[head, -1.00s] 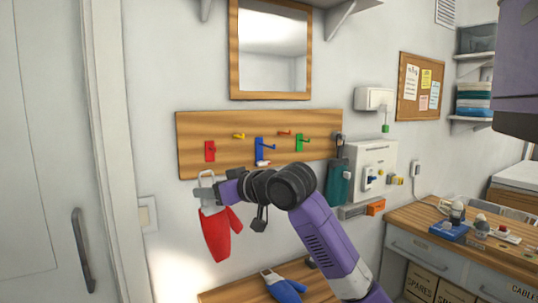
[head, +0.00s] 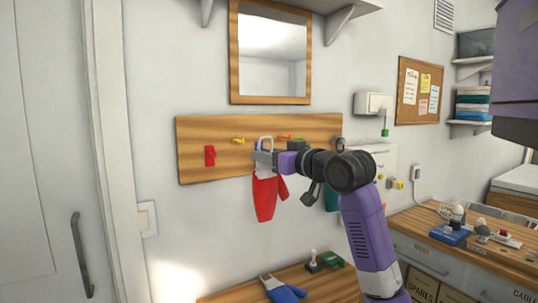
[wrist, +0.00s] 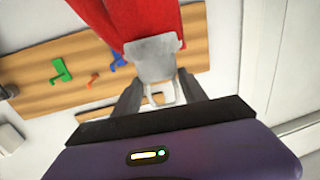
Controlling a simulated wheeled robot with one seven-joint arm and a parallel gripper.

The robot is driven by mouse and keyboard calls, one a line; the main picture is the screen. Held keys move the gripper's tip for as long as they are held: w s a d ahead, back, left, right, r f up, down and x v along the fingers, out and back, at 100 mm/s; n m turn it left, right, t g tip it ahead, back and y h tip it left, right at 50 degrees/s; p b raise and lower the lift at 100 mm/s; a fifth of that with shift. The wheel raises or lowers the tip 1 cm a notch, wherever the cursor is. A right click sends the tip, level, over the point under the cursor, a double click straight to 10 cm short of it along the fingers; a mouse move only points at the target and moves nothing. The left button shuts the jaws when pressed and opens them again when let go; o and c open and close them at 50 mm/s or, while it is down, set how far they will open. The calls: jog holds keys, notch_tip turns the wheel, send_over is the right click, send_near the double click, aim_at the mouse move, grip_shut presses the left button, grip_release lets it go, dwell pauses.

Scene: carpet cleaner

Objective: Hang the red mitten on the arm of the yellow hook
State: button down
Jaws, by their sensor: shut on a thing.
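The red mitten (head: 266,199) hangs upright from my gripper (head: 264,160), below the wooden hook board. My gripper is shut on its grey cuff (wrist: 155,58); the pale hanging loop (head: 265,141) stands up above the fingers. The yellow hook (head: 238,140) is on the board, a little left of the loop in the head view, and looks apart from it. The depth between loop and hook cannot be told. In the wrist view the mitten (wrist: 135,18) and cuff cover part of the board, and I cannot make out the yellow hook.
The board (head: 193,127) also bears a red hook (head: 210,155), an orange hook (wrist: 93,78), a green hook (wrist: 62,70) and a blue hook (wrist: 117,60). A mirror (head: 234,60) hangs above. A blue mitten (head: 282,290) lies on the bench below.

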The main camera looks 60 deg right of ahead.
jog(key=d+x, duration=0.1)
jog(key=x, duration=0.7)
jog(key=shift+d+p, duration=0.2)
jog(key=shift+p, duration=0.25)
jog(key=shift+w, duration=0.15)
jog(key=shift+x, duration=0.8)
jog(key=shift+d, duration=0.15)
jog(key=shift+p+x, duration=0.3)
jog(key=shift+x, duration=0.65)
jog(key=shift+d, duration=0.15)
jog(key=shift+d+x, duration=0.25)
jog(key=shift+x, duration=1.25)
jog(key=shift+w+d+p, duration=0.1)
jog(key=shift+p, duration=0.2)
